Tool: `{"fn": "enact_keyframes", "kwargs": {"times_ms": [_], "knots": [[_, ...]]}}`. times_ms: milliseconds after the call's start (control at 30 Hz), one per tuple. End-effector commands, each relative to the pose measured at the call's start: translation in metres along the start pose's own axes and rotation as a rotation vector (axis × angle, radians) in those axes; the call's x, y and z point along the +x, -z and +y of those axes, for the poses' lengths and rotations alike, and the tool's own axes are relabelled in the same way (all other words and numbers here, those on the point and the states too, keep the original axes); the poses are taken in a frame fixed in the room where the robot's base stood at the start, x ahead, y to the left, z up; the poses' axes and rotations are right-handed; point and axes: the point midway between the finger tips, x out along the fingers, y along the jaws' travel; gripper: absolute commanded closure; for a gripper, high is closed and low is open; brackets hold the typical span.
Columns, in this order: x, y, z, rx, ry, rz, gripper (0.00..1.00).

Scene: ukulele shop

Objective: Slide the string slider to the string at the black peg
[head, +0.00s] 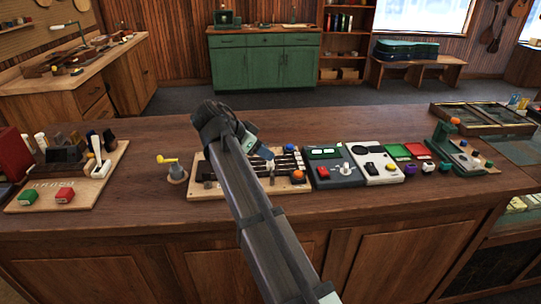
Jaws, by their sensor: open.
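A light wooden string board (236,193) lies on the counter with dark lines running across it. My arm crosses in front of its middle and hides part of it. A round orange knob (298,176) sits at its front right; I cannot tell whether it is the string slider. Small dark upright pieces stand along its front, one at the left (208,179) and one right of my arm (272,174); which is the black peg is unclear.
Left of the board stands a yellow-handled crank (168,160). To its right are a dark green control box (333,166), a white box (375,164) and a green stand with an orange knob (446,146). A wooden tool board (66,187) lies far left. The counter's front strip is clear.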

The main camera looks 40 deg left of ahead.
Motion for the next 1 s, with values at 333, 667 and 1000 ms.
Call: {"fn": "enact_keyframes", "kwargs": {"times_ms": [333, 667, 1000], "knots": [[0.040, 0.000, 0.000, 0.000, -0.001, -0.001, 0.55], [0.045, 0.000, 0.000, 0.000, 0.000, -0.001, 0.55], [0.045, 0.000, 0.000, 0.000, 0.000, -0.001, 0.80]]}}
